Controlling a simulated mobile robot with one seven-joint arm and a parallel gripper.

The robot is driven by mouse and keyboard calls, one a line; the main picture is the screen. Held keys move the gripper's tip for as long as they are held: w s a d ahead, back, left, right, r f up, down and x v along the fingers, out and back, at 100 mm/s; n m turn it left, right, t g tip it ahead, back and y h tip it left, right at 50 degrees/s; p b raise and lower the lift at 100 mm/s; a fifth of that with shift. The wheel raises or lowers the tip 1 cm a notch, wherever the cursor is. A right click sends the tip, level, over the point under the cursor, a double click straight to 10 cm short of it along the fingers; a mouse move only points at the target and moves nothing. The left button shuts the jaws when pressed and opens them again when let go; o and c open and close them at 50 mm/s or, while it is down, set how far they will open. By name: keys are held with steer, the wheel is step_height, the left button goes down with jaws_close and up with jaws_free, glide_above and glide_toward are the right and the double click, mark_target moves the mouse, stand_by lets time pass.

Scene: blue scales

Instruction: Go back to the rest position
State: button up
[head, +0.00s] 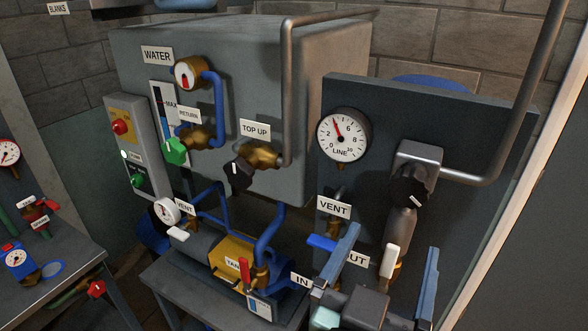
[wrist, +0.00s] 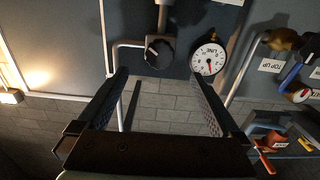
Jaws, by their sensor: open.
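My gripper (head: 393,240) is at the lower right of the head view, in front of the grey line panel (head: 358,187). Its two long fingers stand wide apart with nothing between them. In the wrist view the open fingers (wrist: 160,75) point toward the panel, which appears upside down. A black knob (wrist: 159,53) shows beyond the gap between the fingertips, apart from them; in the head view this knob (head: 411,186) is above my gripper. The round LINE gauge (wrist: 209,58) is just beyond one fingertip in the wrist view.
A white-handled valve (head: 389,262) shows between my fingers in the head view. Left are the WATER tank (head: 240,70), blue pipes (head: 270,235) and a red-handled valve (head: 244,272). A side bench (head: 75,262) holds more fittings. A pipe (head: 510,130) runs along the right.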

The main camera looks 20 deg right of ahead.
steer(key=shift+w, duration=0.1)
steer(key=w+a+r+n+t+y, duration=0.2)
steer(key=w+a+r+t, duration=0.15)
steer(key=r, duration=0.25)
steer(key=w+a+r+n+t+y, duration=0.1)
steer(key=w+a+r+t+y, duration=0.1)
steer(key=w+a+r+t, duration=0.25)
steer(key=s+a+r+n+t+y, duration=0.2)
steer(key=a+r+n+t+y, duration=0.1)
steer(key=r, duration=0.6)
steer(key=s+a+r+n+t+y, duration=0.3)
steer(key=a+r+y, duration=0.3)
steer(key=a+r, duration=0.3)
steer(key=shift+s+a+r+n+t+y, duration=0.45)
steer(key=shift+r+t, duration=0.25)
steer(key=shift+t, duration=0.2)
steer(key=shift+w+d, duration=0.1)
